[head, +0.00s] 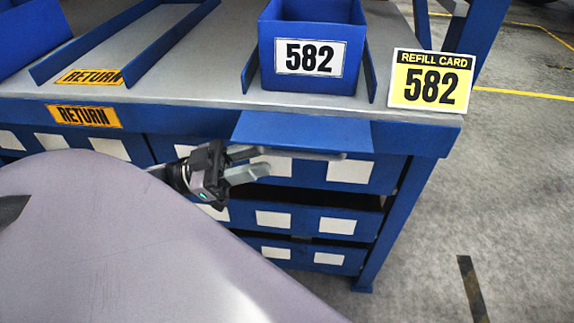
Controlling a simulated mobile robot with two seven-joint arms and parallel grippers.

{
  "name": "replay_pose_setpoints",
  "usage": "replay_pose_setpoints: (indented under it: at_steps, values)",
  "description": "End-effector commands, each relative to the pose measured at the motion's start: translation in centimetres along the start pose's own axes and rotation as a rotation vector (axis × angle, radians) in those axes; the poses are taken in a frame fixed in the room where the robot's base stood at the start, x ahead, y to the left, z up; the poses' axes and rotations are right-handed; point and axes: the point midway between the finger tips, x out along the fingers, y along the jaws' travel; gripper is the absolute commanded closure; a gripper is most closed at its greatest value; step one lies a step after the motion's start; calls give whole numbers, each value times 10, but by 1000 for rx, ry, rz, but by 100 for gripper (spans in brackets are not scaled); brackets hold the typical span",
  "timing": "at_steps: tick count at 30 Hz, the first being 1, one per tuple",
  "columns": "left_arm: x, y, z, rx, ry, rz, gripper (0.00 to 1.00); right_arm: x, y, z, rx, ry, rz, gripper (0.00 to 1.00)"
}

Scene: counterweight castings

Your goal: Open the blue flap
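The blue flap (303,131) is a flat panel at the front edge of the workbench, below the blue bin marked 582 (344,60). It slopes out from the edge. My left gripper (265,162) is just below and in front of the flap's lower left part. Its two grey fingers point right with a gap between them, and nothing shows between them. A thin grey strip runs right from the upper finger below the flap; I cannot tell whether they touch. My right gripper is out of view.
A yellow refill card (430,80) stands at the bench's right corner. A blue-railed return lane (130,45) lies on the left. Blue drawers with white labels (302,221) sit under the bench (205,85). The floor on the right is clear.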

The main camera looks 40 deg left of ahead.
Motion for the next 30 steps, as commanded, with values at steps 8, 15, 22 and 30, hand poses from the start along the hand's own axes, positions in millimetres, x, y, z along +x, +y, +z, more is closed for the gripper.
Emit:
replay_pose_setpoints:
  at_steps: [8, 15, 22, 30]
  values:
    - [1, 10, -17, -24, 63, 153, 64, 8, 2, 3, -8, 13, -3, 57]
    - [27, 14, -20, -22, 67, 156, 64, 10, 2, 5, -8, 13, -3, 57]
    - [54, 18, -21, -22, 66, 154, 64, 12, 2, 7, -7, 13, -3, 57]
    - [69, 20, -22, -22, 63, 152, 64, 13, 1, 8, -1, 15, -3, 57]
